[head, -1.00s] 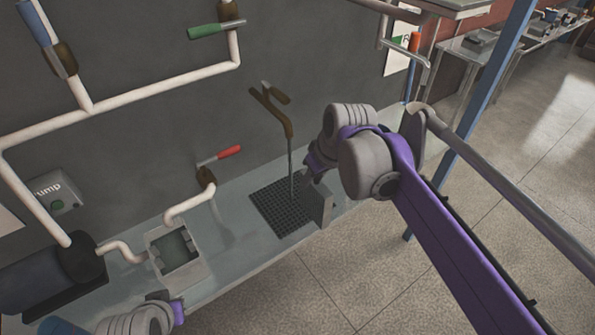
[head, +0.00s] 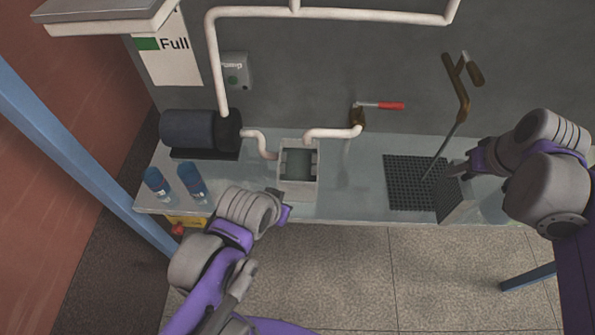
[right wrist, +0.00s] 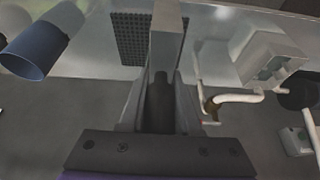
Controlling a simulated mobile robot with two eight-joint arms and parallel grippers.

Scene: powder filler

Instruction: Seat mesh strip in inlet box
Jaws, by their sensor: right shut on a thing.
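The pale inlet box (head: 284,193) stands on the bench, open at the top, with grey-green inside and grey tabs at its sides. It also shows in the right wrist view (right wrist: 268,58). A flat grey piece (head: 458,205), which I take for the mesh strip, stands upright at the right edge of the dark grid mat; I cannot make out any mesh on it. My right gripper (head: 459,171) is shut on its upper end, and the piece (right wrist: 168,35) shows between the fingers in the right wrist view. My left gripper (head: 283,204) is just in front of the inlet box; its finger gap is unclear.
The dark grid mat (head: 405,180) lies on the bench (head: 345,195), with a brown-handled rod (head: 442,150) above it. A white pipe with a red-handled valve (head: 380,105) runs behind. Blue cups (head: 193,180) and a dark pump (head: 192,132) are left. Bench between box and mat is clear.

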